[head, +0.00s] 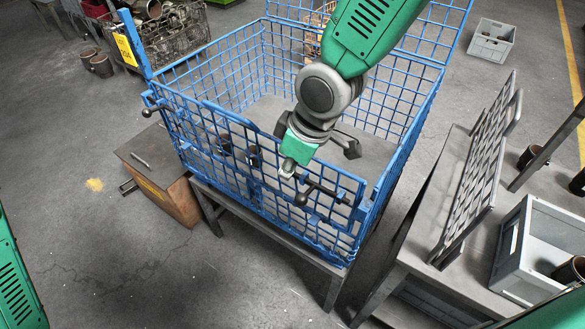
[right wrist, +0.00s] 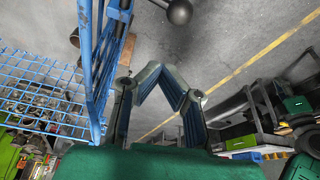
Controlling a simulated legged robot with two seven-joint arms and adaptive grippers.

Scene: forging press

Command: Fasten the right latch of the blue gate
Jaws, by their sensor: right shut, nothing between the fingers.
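The blue gate (head: 213,112) stands upright as the front side of a blue mesh cage. Its right latch (head: 325,191) is a dark rod and handle with a ball knob near the gate's right end. In the right wrist view a dark ball knob (right wrist: 179,11) on a rod shows at the top, beyond the fingers. My right gripper (head: 287,171) is shut and empty, just above and left of the right latch in the head view, and hides part of the gate. Its fingertips meet in the right wrist view (right wrist: 160,67), right of blue bars. My left gripper is out of view.
A similar dark latch (head: 154,108) sits at the gate's left end. A grey table (head: 445,255) with an upright metal rack (head: 480,165) and a grey crate (head: 512,235) stands close on the right. A brown box (head: 160,180) stands left; open floor lies in front.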

